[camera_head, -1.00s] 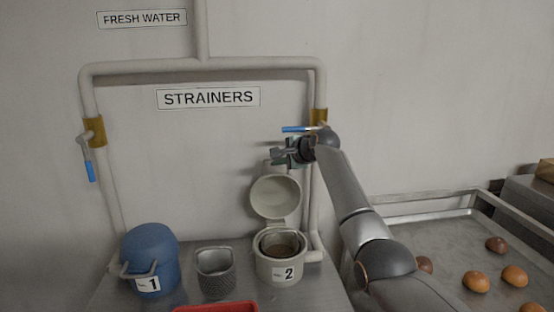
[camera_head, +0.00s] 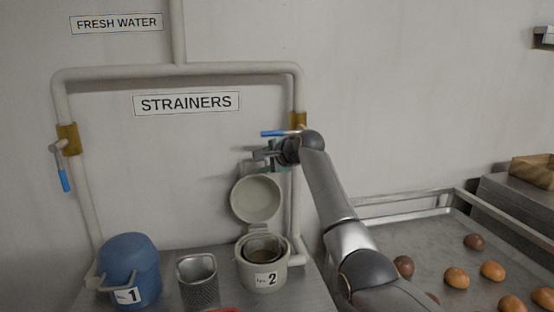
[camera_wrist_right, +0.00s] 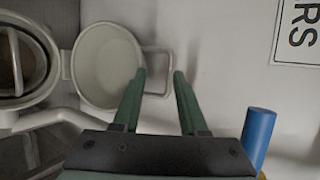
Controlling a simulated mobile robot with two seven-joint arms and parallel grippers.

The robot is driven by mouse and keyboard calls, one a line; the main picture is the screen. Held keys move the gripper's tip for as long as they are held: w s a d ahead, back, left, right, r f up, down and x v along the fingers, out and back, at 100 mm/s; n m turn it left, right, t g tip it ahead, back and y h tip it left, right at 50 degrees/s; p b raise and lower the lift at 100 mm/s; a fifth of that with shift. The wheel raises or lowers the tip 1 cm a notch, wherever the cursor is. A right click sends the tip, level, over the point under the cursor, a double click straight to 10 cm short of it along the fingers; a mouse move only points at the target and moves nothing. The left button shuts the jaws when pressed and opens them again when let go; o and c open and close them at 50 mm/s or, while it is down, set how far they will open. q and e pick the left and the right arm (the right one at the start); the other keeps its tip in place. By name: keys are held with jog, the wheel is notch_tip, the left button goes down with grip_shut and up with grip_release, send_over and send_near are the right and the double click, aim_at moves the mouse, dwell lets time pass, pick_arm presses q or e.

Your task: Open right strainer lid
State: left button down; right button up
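The right strainer (camera_head: 245,274), a pale pot marked No. 2, stands on the counter below the pipes. Its round lid (camera_head: 257,200) stands upright, swung open at the back, and a metal basket (camera_head: 265,243) shows inside the pot. My right gripper (camera_head: 260,155) is just above the lid. In the right wrist view the fingers (camera_wrist_right: 159,75) are open and apart, near the lid's loop handle (camera_wrist_right: 160,50). I cannot tell whether they touch it. The lid (camera_wrist_right: 103,65) is left of the fingers there. My left gripper is not in view.
A closed blue strainer (camera_head: 133,262) marked 1 and a loose mesh basket (camera_head: 199,286) stand to the left. A blue valve handle (camera_head: 280,133) is close above my right gripper. A metal tray (camera_head: 420,238) with several buns lies to the right.

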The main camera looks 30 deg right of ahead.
jog(key=b+v, duration=0.2)
jog(key=v, duration=0.8)
jog(key=shift+s+b, duration=0.3)
jog(key=shift+s, duration=0.05)
jog(key=shift+r, duration=0.15)
